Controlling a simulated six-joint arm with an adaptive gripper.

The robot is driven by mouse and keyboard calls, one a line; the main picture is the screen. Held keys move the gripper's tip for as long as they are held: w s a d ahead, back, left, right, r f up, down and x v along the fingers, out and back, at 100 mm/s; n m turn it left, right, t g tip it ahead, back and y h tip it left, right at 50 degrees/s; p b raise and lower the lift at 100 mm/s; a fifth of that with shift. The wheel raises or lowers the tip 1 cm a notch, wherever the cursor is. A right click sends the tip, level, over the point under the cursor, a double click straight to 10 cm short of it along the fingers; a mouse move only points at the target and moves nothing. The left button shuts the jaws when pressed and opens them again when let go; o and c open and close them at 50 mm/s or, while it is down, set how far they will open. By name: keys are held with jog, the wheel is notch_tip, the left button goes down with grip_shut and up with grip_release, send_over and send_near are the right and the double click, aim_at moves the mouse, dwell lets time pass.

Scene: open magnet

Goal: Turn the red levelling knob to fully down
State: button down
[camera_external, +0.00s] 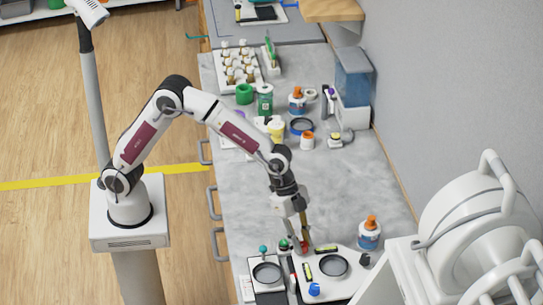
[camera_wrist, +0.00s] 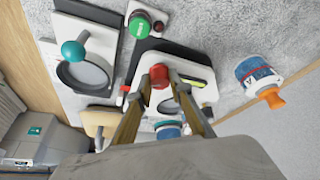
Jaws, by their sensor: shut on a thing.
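In the external view my gripper (camera_external: 304,240) points down onto the knob from above. The fingers and wrist hide part of the plate in the wrist view, and the knob's turn angle cannot be read.
A teal knob (camera_wrist: 73,51) on a second windowed plate and a green knob (camera_wrist: 139,26) stand close by. A blue knob (camera_external: 314,289) and a black knob (camera_external: 364,259) are on the white plate. An orange-capped bottle (camera_external: 369,233) stands behind. The bench's middle is clear.

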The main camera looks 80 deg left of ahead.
jog(key=shift+w+a+m+g+h, duration=0.15)
jog(key=shift+m+g, duration=0.35)
jog(key=shift+m, duration=0.95)
jog(key=shift+d+m+g+h, duration=0.1)
jog(key=shift+m+g+h, duration=0.3)
jog(key=shift+m, duration=1.05)
jog(key=shift+g, duration=0.3)
jog(key=c, duration=1.8)
grip_release()
jog(key=shift+n, duration=0.3)
jog(key=shift+n+t+y, duration=0.25)
jog(key=shift+n+t, duration=0.55)
jog(key=shift+n, duration=0.5)
jog(key=shift+n, duration=0.6)
jog(key=shift+s+n+t+y, duration=0.2)
jog(key=shift+n+t+y, duration=0.4)
jog(key=shift+n, duration=0.8)
